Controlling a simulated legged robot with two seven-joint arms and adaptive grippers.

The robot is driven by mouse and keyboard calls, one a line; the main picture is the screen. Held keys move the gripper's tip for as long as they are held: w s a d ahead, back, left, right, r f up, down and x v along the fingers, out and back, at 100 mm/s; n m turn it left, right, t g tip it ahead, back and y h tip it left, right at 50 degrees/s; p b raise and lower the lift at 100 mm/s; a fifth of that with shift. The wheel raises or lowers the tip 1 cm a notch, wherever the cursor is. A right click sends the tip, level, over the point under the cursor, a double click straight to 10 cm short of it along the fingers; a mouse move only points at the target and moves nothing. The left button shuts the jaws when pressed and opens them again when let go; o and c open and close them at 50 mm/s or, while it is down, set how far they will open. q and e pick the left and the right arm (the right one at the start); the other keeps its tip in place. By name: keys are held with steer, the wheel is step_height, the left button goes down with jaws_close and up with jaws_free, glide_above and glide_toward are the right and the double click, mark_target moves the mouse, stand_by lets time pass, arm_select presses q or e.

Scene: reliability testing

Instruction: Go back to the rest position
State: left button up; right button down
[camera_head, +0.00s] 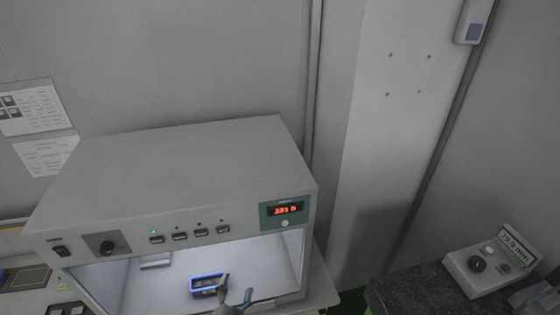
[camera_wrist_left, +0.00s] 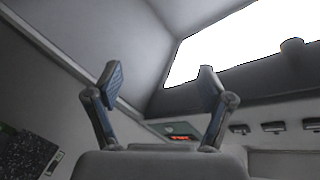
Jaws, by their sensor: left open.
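My left gripper (camera_head: 235,291) shows at the bottom of the head view, in front of the lit opening of the grey test cabinet (camera_head: 190,165). Its two fingers are spread with nothing between them. The left wrist view also shows the open, empty left gripper (camera_wrist_left: 159,84), with the cabinet's panel and red display (camera_wrist_left: 180,138) behind it. A blue-rimmed dark device (camera_head: 207,284) lies on the white floor inside the cabinet, just left of the fingers in the picture. I cannot tell how far apart they are in depth. My right gripper is not in view.
The cabinet front has a switch, a knob (camera_head: 106,245), several buttons and a red display (camera_head: 285,210). At right, a white meter (camera_head: 490,262) stands on a dark speckled block (camera_head: 420,292). Papers (camera_head: 40,120) hang on the wall at left. Space above the cabinet is clear.

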arm_select(q)
steer(key=s+a+f+n+g+y, duration=0.3)
steer(key=s+a+f+n+g, duration=0.35)
steer(key=s+f, duration=0.45)
steer(key=s+a+f+n+g+h, duration=0.1)
steer(key=s+a+f+g, duration=0.1)
steer(key=s+f+g, duration=0.8)
steer(key=s+f+t+b, duration=0.1)
steer(key=s+f, duration=0.1)
steer(key=f, duration=1.1)
steer(key=s+f+t, duration=0.1)
steer(key=s+f, duration=0.1)
steer(key=f, duration=1)
steer(key=s+a+f+g, duration=0.1)
steer(key=s+a+f, duration=0.2)
steer(key=s+f, duration=1.3)
steer(key=shift+s+a+b, duration=0.15)
steer(key=shift+s+b, duration=0.25)
steer(key=shift+s, duration=0.3)
